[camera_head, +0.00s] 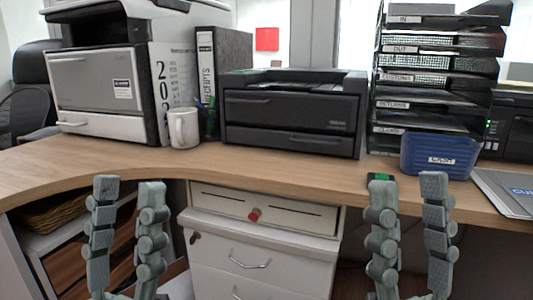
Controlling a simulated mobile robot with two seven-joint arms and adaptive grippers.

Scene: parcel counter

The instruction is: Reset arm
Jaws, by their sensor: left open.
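My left gripper (129,187) points up at the lower left, in front of the counter's front edge. Its two grey fingers stand apart with nothing between them. My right gripper (408,183) points up at the lower right, also in front of the counter edge. Its fingers are likewise apart, with nothing held between them. Both grippers are clear of the objects on the counter (268,170). The lower parts of both arms are cut off by the bottom of the view.
The counter bears a white-and-grey printer (98,85), white mug (184,128), receipts binder (224,62), black printer (292,110), tray stack (436,68), blue bin (438,156) and laptop-like grey item (505,190). Below stands a white drawer unit (262,262). The counter's middle front is bare.

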